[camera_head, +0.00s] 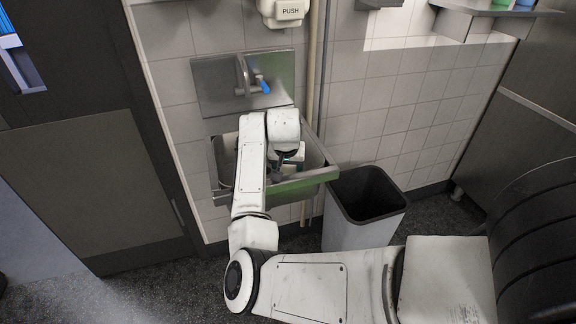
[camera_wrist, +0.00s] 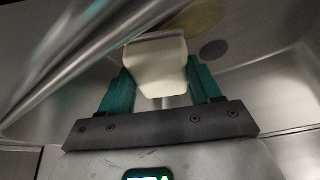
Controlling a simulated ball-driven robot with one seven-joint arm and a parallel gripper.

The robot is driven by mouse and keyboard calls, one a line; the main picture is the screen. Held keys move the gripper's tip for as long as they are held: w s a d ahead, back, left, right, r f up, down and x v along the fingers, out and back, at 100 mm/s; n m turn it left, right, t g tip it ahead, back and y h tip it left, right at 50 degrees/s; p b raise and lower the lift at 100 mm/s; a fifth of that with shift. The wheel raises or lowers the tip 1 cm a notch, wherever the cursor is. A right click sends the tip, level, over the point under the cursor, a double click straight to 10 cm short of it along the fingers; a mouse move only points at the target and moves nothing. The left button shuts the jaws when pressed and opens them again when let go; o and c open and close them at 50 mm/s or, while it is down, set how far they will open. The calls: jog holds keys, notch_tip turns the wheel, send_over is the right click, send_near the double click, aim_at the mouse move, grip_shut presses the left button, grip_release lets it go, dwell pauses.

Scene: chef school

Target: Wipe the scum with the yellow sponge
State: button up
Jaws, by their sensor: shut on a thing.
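In the wrist view, the teal fingers of my gripper (camera_wrist: 160,88) are shut on a pale cream block, which looks like the sponge (camera_wrist: 157,58). Its far end points into the metal sink. A dull yellow patch, which looks like the scum (camera_wrist: 198,17), lies on the sink surface just beyond the sponge. I cannot tell whether the sponge touches it. In the head view, my gripper (camera_head: 283,172) is down inside the wall sink (camera_head: 318,177). My arm hides much of the basin there, and the sponge and scum cannot be made out.
A round dark drain (camera_wrist: 213,50) lies right of the sponge. A blurred metal bar (camera_wrist: 90,55), perhaps the tap, crosses the wrist view at upper left. In the head view, the tap (camera_head: 243,77) is above the sink, and an open bin (camera_head: 362,222) stands close at right.

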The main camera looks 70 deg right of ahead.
jog(key=shift+s+a+f, duration=0.1)
jog(key=shift+f, duration=0.6)
jog(key=shift+w+a+r+p, duration=0.1)
jog(key=shift+w+a+p, duration=0.15)
jog(key=shift+w+a, duration=1.2)
jog(key=shift+w+a+r+p, duration=0.1)
jog(key=shift+w+a+p, duration=0.15)
jog(key=shift+w+a, duration=1.2)
jog(key=shift+w+d, duration=0.15)
jog(key=shift+w, duration=0.05)
jog(key=shift+r+p, duration=0.1)
jog(key=shift+p, duration=0.4)
jog(key=shift+d, duration=0.1)
jog(key=shift+s+d+r+p, duration=0.1)
jog(key=shift+s+d+p, duration=0.4)
jog(key=shift+s+p, duration=0.25)
jog(key=shift+s+d+r+p, duration=0.15)
jog(key=shift+s+d+p, duration=0.6)
jog(key=shift+s+d, duration=0.45)
jog(key=shift+s+d+r+p, duration=0.1)
jog(key=shift+s+d+p, duration=0.6)
jog(key=shift+s+d, duration=0.45)
jog(key=shift+a+r, duration=0.1)
